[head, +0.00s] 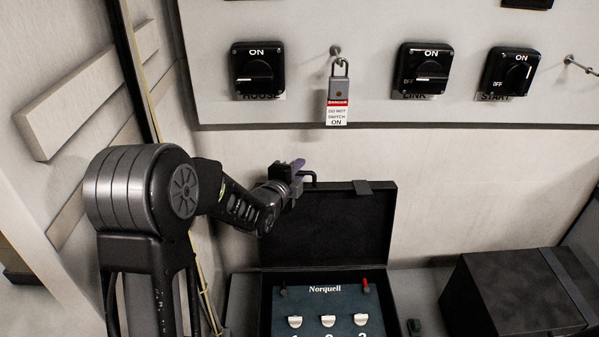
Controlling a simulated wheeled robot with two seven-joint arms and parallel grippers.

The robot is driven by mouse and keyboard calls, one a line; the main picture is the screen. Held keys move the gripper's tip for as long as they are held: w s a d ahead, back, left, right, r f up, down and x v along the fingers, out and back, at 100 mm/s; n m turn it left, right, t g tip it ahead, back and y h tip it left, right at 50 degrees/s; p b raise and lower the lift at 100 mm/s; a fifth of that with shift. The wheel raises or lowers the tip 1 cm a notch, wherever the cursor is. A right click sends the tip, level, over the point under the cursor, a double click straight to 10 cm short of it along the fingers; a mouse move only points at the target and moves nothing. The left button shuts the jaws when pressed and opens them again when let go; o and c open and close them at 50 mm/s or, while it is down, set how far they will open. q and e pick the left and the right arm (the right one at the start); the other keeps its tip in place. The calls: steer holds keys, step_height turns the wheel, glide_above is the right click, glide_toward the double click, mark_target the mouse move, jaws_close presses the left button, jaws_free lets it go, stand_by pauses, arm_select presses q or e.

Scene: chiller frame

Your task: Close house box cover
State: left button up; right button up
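An open black box (248,305) stands on the counter at the bottom centre, with its cover (345,228) raised upright at the back. Inside is a dark panel (325,305) marked "Norquell" with several light-coloured knobs or tabs. My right gripper is out of view.
A second black box (515,292), closed, with a grey strap, stands at the right. Above is a wall panel with HOUSE (257,70), LINK (425,70) and START (510,74) switches. A padlock with a red tag (337,108) hangs on a peg.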

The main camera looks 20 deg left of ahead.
arm_select(q)
steer(key=shift+w+f, duration=0.1)
steer(key=shift+w, duration=0.4)
steer(key=shift+c, duration=0.3)
jaws_close()
stand_by(0.8)
